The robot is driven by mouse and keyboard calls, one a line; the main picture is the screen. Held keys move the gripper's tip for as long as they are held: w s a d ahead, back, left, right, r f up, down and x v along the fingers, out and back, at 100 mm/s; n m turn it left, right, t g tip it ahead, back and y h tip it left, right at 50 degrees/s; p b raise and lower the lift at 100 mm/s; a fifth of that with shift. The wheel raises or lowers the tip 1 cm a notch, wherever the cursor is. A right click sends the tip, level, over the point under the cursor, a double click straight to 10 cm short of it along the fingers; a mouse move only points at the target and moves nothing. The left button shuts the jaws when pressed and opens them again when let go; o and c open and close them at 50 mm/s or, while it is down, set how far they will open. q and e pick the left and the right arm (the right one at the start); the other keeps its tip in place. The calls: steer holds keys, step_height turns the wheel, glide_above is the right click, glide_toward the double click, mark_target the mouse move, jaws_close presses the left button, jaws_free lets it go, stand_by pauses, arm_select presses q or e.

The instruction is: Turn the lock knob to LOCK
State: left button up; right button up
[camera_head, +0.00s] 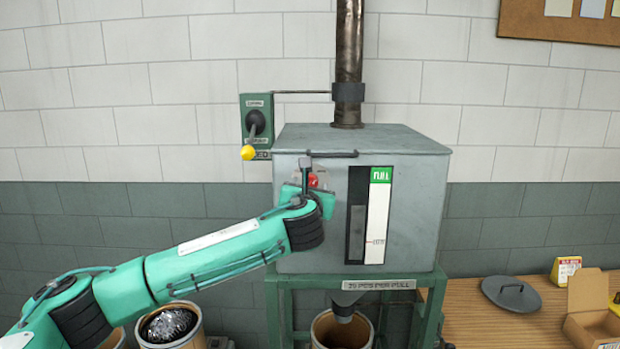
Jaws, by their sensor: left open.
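A small red knob (313,180) shows on the left part of the front face of the grey hopper box (415,230). It looks like the lock knob, but its markings are hidden. A pale plate (292,171) behind it is mostly covered by my wrist. My left gripper (308,172) is at the knob, its arm reaching in from the lower left. Its jaws are open; the wrist hides most of the fingers, so I cannot tell whether they touch the knob. My right gripper is out of view.
A green lever box (257,107) with a yellow-tipped lever hangs on the wall at left. A level gauge (377,215) is right of the knob. A bin (342,332) stands below the spout. A wooden table (470,325) holds a dark lid (511,293) and an open carton (590,308).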

arm_select(q)
steer(key=shift+w, duration=0.45)
steer(key=c, duration=1)
steer(key=shift+d+f+n+t+y+b, duration=0.1)
steer(key=shift+n+t+y+b, duration=0.15)
steer(key=shift+n+b, duration=3.8)
steer(key=shift+d+f+n+t+y+b, duration=0.15)
steer(key=shift+n+y+b, duration=0.2)
steer(key=shift+n+b, duration=3.7)
steer(key=shift+o, duration=0.2)
steer(key=n+p, duration=0.2)
steer(key=shift+r+n, duration=0.15)
steer(key=shift+n, duration=0.25)
